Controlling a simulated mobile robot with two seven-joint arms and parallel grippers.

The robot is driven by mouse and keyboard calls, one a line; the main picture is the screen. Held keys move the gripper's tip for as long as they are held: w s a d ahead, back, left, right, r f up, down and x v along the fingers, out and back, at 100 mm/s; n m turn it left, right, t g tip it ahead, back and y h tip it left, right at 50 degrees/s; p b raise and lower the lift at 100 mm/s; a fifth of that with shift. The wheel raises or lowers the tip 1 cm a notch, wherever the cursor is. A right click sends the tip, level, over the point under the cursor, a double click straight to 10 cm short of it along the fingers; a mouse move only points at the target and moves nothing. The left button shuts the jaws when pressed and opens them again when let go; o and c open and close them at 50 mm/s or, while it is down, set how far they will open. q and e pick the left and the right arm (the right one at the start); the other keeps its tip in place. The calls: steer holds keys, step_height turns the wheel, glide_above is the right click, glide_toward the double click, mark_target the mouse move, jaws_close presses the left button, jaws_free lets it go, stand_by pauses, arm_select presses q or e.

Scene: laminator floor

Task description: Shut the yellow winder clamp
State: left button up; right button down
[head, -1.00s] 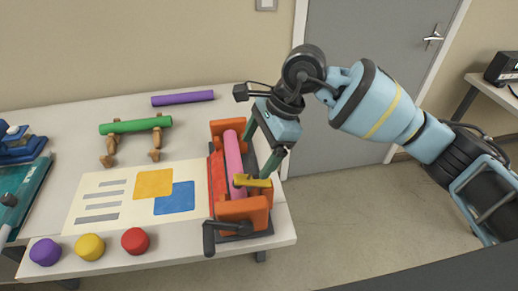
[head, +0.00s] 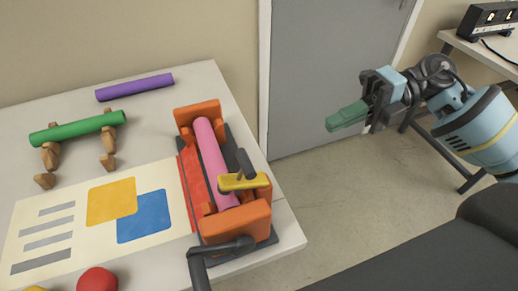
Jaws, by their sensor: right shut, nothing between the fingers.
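The yellow winder clamp (head: 236,182) lies across the near end of the pink roll (head: 212,150) on the orange winder (head: 236,222). A short dark piece (head: 245,163) shows just behind the clamp. I cannot tell from here whether the clamp is latched. My right gripper (head: 329,125) has its green fingers together and empty. It is off to the right of the table, in front of the grey door and well apart from the clamp. My left gripper is not in view.
A black crank (head: 215,252) sticks out at the winder's near side. Left of it lie a printed sheet (head: 70,228), a green roll (head: 78,128) on wooden stands and a purple roll (head: 134,87). The floor between table and right arm is clear.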

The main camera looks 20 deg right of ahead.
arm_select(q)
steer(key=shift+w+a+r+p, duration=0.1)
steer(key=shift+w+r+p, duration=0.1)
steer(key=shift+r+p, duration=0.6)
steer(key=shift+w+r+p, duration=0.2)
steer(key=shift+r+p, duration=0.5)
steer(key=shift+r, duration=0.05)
arm_select(e)
glide_toward(249, 160)
steer(key=shift+f+x, duration=0.15)
steer(key=shift+x, duration=1.55)
steer(key=shift+f+x, duration=0.1)
steer(key=shift+x, duration=1.55)
steer(key=shift+w, duration=0.1)
steer(key=shift+a+r+p, duration=0.25)
steer(key=shift+a+p, duration=0.5)
steer(key=shift+p, duration=0.25)
steer(key=shift+a+f, duration=0.15)
steer(key=shift+a, duration=0.2)
steer(key=shift+a+f, duration=0.1)
steer(key=shift+a, duration=0.2)
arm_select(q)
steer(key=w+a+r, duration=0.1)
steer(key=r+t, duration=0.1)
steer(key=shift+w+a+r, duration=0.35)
arm_select(e)
steer(key=shift+f, duration=0.2)
